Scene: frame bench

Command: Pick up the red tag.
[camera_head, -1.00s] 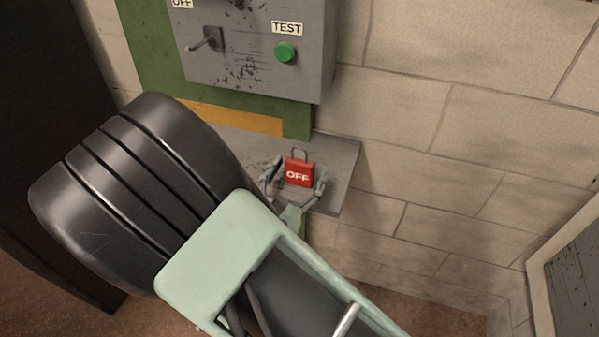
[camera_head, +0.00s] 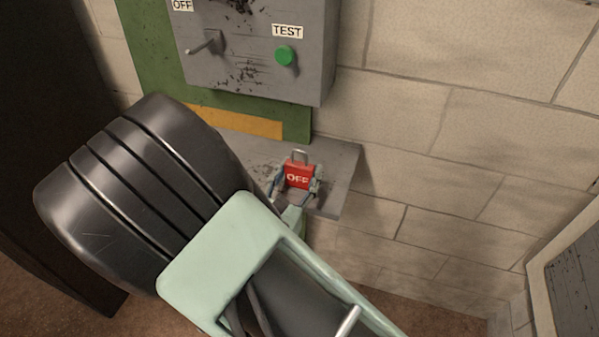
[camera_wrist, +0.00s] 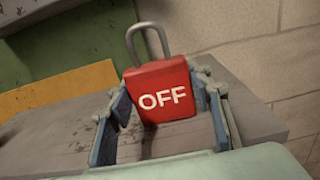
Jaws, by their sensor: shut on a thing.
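The red tag (camera_head: 299,174) is a padlock-shaped red block with white "OFF" lettering and a grey shackle on top. It stands upright at the grey shelf below the switch box. In the wrist view the red tag (camera_wrist: 162,92) is between the two fingers, its lettering facing me. My gripper (camera_head: 297,183) is shut on the tag from its left and right sides; it also shows in the wrist view (camera_wrist: 165,112). The tag's lower edge is close to the shelf, and I cannot tell whether it touches.
The grey shelf (camera_head: 342,160) has free room on both sides of the tag. Above it is a grey box (camera_head: 250,75) with a lever (camera_head: 206,44) and a green TEST button (camera_head: 286,55). A green board (camera_head: 150,60) and block wall (camera_head: 450,120) stand behind.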

